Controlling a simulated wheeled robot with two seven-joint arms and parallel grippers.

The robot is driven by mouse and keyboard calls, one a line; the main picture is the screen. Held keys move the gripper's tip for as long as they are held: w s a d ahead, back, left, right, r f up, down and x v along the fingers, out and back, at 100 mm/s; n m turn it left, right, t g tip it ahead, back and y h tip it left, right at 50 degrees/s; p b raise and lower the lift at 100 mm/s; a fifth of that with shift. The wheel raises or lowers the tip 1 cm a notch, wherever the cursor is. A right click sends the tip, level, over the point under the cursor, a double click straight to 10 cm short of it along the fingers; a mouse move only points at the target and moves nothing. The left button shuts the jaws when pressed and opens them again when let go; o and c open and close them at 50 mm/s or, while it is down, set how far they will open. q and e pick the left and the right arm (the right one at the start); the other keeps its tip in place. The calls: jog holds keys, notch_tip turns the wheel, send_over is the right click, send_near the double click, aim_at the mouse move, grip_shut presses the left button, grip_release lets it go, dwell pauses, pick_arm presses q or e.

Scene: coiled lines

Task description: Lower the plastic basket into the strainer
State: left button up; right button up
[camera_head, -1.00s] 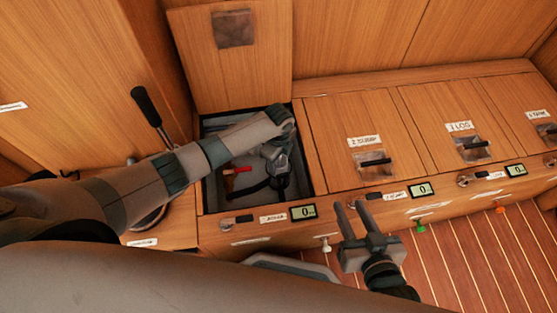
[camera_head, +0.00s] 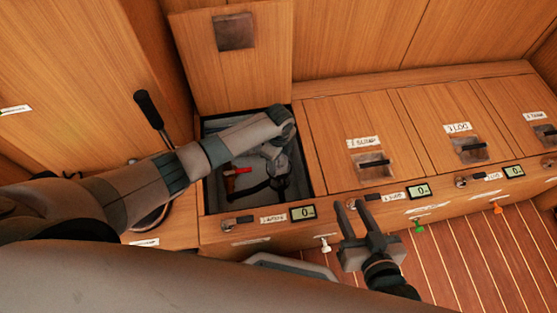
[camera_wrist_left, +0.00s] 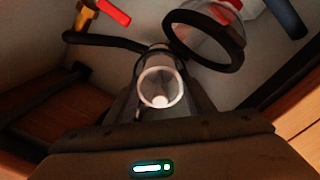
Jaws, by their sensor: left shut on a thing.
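My left gripper (camera_head: 280,178) reaches down into the open locker, its fingers partly hidden by its own wrist. In the left wrist view it is shut on a pale, round, open-topped cylinder, which looks like the plastic basket (camera_wrist_left: 160,87). A clear round part with a black rim (camera_wrist_left: 207,42) is just beyond it, to the upper right; whether this is the strainer's bowl or its lid I cannot tell. The strainer's body is not clearly visible; whether the basket touches it is hidden. My right gripper (camera_head: 358,218) is open and empty outside the locker, above the front edge.
A red valve handle (camera_head: 240,171) and a black hose (camera_wrist_left: 105,40) are inside the locker. The raised wooden lid (camera_head: 235,75) stands behind it. Shut lids (camera_head: 352,140) lie to the right. A black-gripped lever (camera_head: 148,108) stands left of the locker.

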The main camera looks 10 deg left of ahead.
jog(key=shift+r+p, duration=1.75)
jog(key=shift+p, duration=0.05)
dwell(6.2)
